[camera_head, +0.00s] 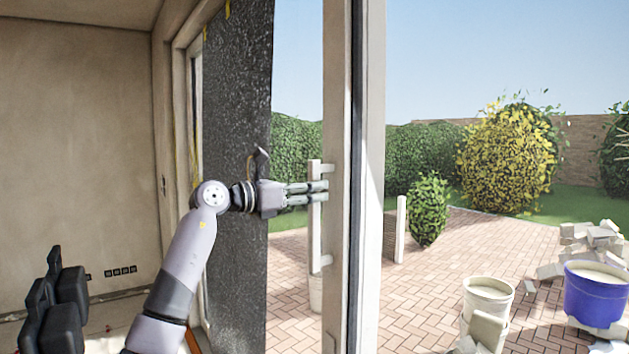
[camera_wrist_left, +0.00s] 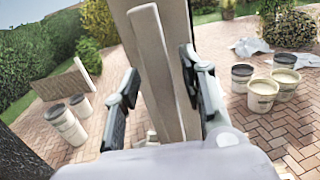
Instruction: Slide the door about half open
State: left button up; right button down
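The door's pale upright edge frame (camera_head: 338,120) stands in the middle of the head view, with a white vertical bar handle (camera_head: 315,240) on its left side. My left gripper (camera_head: 322,192) reaches in from the left at the upper part of the handle. In the left wrist view its fingers (camera_wrist_left: 160,75) are spread, one on each side of the handle (camera_wrist_left: 152,50). The fingers look open around the bar; whether either touches it I cannot tell. My right gripper is in neither view.
A dark speckled panel (camera_head: 236,130) stands left of the handle, behind my left arm. A pale upright post (camera_head: 370,120) is close right of the door edge. Outside are brick paving, a white bucket (camera_head: 488,298) and a blue tub (camera_head: 596,295).

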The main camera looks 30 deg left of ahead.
pick_arm(q)
jog(key=shift+w+d, duration=0.3)
jog(key=shift+w, duration=0.3)
jog(key=shift+c, duration=0.5)
grip_shut()
